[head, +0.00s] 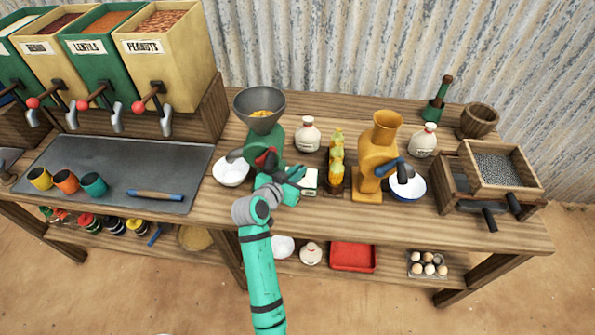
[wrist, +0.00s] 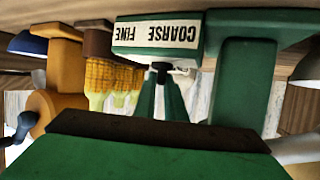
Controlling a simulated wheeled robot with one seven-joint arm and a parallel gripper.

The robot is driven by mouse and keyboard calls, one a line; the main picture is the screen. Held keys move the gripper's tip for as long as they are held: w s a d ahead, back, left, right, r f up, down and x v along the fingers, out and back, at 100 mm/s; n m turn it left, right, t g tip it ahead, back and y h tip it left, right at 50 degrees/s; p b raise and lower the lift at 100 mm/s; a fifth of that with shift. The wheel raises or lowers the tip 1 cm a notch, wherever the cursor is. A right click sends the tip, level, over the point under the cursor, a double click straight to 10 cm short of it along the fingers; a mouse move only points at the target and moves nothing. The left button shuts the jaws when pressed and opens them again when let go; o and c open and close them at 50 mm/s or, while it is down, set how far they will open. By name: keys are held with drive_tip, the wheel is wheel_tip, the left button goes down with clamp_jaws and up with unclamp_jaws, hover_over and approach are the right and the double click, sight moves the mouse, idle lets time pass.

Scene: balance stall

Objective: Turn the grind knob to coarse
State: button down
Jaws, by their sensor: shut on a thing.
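The green grinder (head: 275,141) stands on the bench, with a dark bowl-shaped hopper (head: 260,110) holding yellow grain on top. Its grind setting box, with a white plate (wrist: 158,33) lettered COARSE and FINE, shows upside down in the wrist view. The small dark grind knob (wrist: 162,66) sits at the edge of that box. My gripper (head: 296,176) is in front of the grinder, and its fingers (wrist: 163,82) are shut on the knob. The fingers partly hide the knob, so I cannot tell its setting.
A yellow grinder (head: 377,160) with a blue-handled crank stands to the right, beyond corn cobs (head: 336,165). A white bowl (head: 231,172) is left of the green grinder. A white jar (head: 307,135) stands behind. The bench front near my arm is mostly clear.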

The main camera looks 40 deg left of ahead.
drive_tip(key=c, duration=1.8)
unclamp_jaws()
drive_tip(key=shift+f, duration=0.1)
drive_tip(key=v, duration=1.1)
drive_tip(key=shift+w, duration=0.1)
